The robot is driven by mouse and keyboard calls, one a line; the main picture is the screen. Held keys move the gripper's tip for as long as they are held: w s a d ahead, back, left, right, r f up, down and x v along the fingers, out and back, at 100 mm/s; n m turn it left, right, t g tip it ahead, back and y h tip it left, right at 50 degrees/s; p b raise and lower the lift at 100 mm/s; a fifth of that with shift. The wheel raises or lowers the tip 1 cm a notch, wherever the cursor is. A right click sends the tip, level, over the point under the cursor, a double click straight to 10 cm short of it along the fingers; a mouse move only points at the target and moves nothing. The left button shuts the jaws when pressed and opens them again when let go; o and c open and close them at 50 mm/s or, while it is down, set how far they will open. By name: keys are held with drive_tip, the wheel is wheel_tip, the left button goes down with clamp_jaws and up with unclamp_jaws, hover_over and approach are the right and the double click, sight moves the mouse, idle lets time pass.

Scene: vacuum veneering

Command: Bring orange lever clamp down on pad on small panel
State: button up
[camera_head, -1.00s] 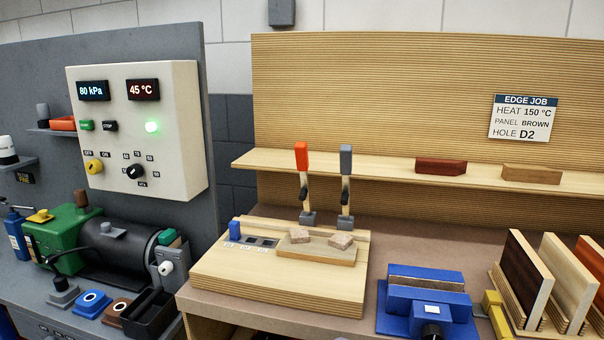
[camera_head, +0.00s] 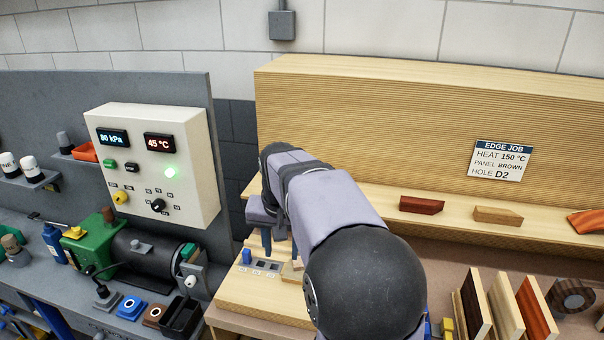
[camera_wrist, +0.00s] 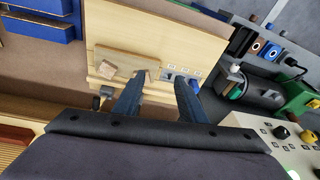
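My gripper (camera_wrist: 161,84) is open in the wrist view, its two dark blue fingers apart over the wooden base (camera_wrist: 135,33). I see nothing held between them. In the head view my arm hides both lever clamps, and no orange handle shows in either current view. The small panel (camera_wrist: 122,61) lies on the base with a light brown pad (camera_wrist: 107,69) on it. A second pad is partly covered by the left finger. A grey clamp part (camera_wrist: 104,91) shows left of the fingers. In the head view the panel is mostly hidden behind my arm.
A blue peg (camera_head: 247,256) stands at the base's left beside a row of labelled holes. The control box (camera_head: 150,165) and green pump (camera_head: 92,243) are to the left. Upright panels (camera_head: 503,304) stand at the right, below a shelf holding wooden blocks (camera_head: 421,205).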

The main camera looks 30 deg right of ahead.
drive_tip(key=w+d+r+m+h+p, duration=0.1)
drive_tip(key=w+d+r+p, duration=0.1)
drive_tip(key=d+r+p, duration=0.3)
drive_tip(key=w+d+r+m+h, duration=0.1)
drive_tip(key=w+d+r, duration=0.1)
drive_tip(key=r, duration=0.4)
drive_tip(key=shift+t, duration=0.3)
drive_tip(key=shift+w+p+x, duration=0.2)
drive_tip(key=shift+p+x, duration=1.1)
drive_tip(key=shift+x, duration=2.35)
drive_tip(key=shift+d+r, duration=0.1)
clamp_jaws()
